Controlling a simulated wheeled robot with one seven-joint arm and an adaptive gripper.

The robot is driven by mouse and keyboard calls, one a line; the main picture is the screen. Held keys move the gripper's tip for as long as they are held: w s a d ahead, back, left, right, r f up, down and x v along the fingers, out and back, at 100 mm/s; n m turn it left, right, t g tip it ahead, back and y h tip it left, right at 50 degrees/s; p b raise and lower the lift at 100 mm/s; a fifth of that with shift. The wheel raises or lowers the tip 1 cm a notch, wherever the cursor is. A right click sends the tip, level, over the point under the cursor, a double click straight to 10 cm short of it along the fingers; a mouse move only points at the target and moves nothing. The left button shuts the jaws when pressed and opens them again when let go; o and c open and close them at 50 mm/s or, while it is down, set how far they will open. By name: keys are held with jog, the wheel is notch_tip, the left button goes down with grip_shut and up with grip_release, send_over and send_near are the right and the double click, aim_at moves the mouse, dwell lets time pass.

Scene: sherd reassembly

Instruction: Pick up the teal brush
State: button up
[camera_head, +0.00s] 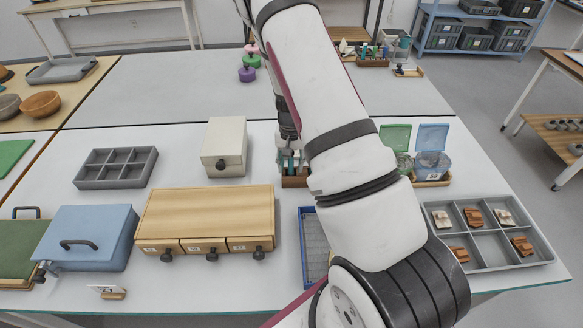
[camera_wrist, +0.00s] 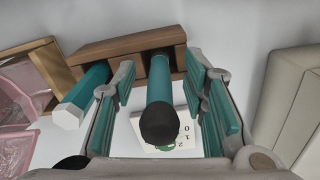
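A wooden holder block (camera_wrist: 120,47) stands upside down in the wrist view, with two teal handles in it. One teal handle (camera_wrist: 160,80) has a dark round end and lies between the fingers. The other teal handle (camera_wrist: 86,86) has a pale six-sided end and lies outside the left finger. I cannot tell from the handles which is the brush; any bristles are hidden. My gripper (camera_wrist: 160,84) is open, with teal-padded fingers on both sides of the dark-ended handle and gaps visible. In the head view the holder (camera_head: 294,182) is partly hidden by my arm.
A cream box (camera_head: 224,140) stands left of the holder. Clear-lidded blue and green boxes (camera_head: 432,160) stand to its right. A wooden drawer unit (camera_head: 205,215), a blue tray (camera_head: 312,250) and a grey tray of sherds (camera_head: 490,265) are nearer. The rear table is mostly clear.

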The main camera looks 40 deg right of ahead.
jog(key=shift+f, duration=0.1)
jog(key=shift+c, duration=0.4)
grip_shut()
